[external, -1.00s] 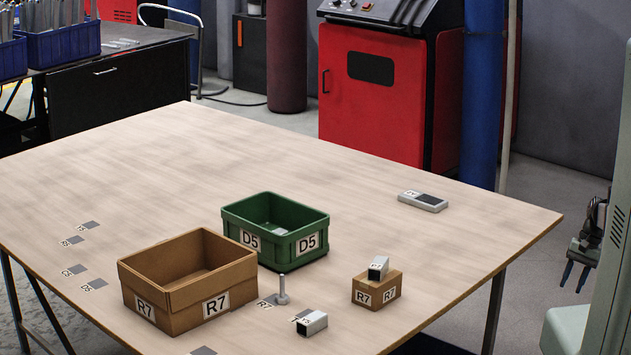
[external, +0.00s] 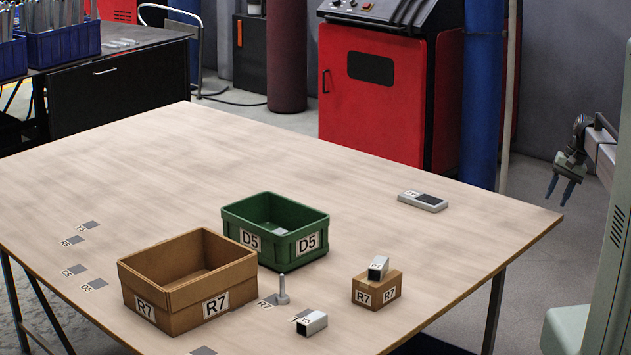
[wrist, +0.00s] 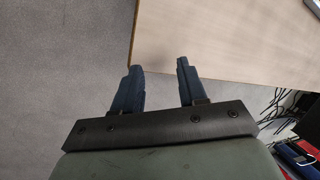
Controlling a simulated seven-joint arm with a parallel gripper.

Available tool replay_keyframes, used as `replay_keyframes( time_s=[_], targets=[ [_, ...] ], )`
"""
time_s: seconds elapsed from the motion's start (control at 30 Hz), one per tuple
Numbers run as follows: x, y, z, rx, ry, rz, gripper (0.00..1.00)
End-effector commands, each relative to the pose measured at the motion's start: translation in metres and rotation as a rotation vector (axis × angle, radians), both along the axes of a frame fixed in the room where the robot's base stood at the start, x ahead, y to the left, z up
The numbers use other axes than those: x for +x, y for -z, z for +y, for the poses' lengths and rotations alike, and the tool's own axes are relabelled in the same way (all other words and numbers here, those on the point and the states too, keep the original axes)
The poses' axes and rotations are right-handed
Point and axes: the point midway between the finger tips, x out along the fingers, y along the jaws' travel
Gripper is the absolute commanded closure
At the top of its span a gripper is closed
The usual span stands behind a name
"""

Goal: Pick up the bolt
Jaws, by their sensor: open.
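The bolt (external: 283,290) is a grey metal piece standing upright on the table, with its wide end down. It is beside the R7 label, between the large cardboard box and a short square tube. My gripper (external: 561,190) is at the right in the external view, beyond the table's right edge and far from the bolt. Its two blue fingers are apart with nothing between them. In the wrist view my gripper (wrist: 158,80) is open and empty near the table edge. The bolt is not in the wrist view.
An open cardboard box (external: 146,287) and a green bin (external: 273,245) stand near the bolt. A short square tube (external: 311,322) lies to its right. A small carton (external: 376,293) carries another tube piece (external: 378,267). A grey flat bar (external: 422,201) lies farther back. The table's back left is mostly clear.

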Motion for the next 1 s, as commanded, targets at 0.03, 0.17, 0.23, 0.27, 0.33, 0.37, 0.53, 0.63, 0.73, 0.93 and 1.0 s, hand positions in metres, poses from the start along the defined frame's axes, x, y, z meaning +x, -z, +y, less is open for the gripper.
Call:
replay_keyframes(
  time_s=[0.03,0.17,0.23,0.27,0.33,0.37,0.53,0.63,0.73,0.93,1.0],
  targets=[
    [0.001,-0.002,0.020,-0.005,-0.032,-0.003,0.58],
    [0.000,-0.009,0.075,-0.027,-0.122,-0.009,0.58],
    [-0.001,-0.014,0.109,-0.038,-0.179,-0.013,0.58],
    [-0.002,-0.015,0.122,-0.043,-0.202,-0.015,0.58],
    [-0.006,-0.020,0.155,-0.056,-0.256,-0.020,0.58],
    [-0.008,-0.022,0.169,-0.061,-0.279,-0.022,0.58],
    [-0.023,-0.031,0.246,-0.089,-0.411,-0.035,0.58],
    [-0.035,-0.038,0.291,-0.104,-0.489,-0.046,0.58],
    [-0.050,-0.044,0.334,-0.122,-0.565,-0.055,0.58],
    [-0.087,-0.056,0.419,-0.152,-0.719,-0.076,0.58],
    [-0.102,-0.060,0.447,-0.162,-0.771,-0.085,0.58]
  ],
)
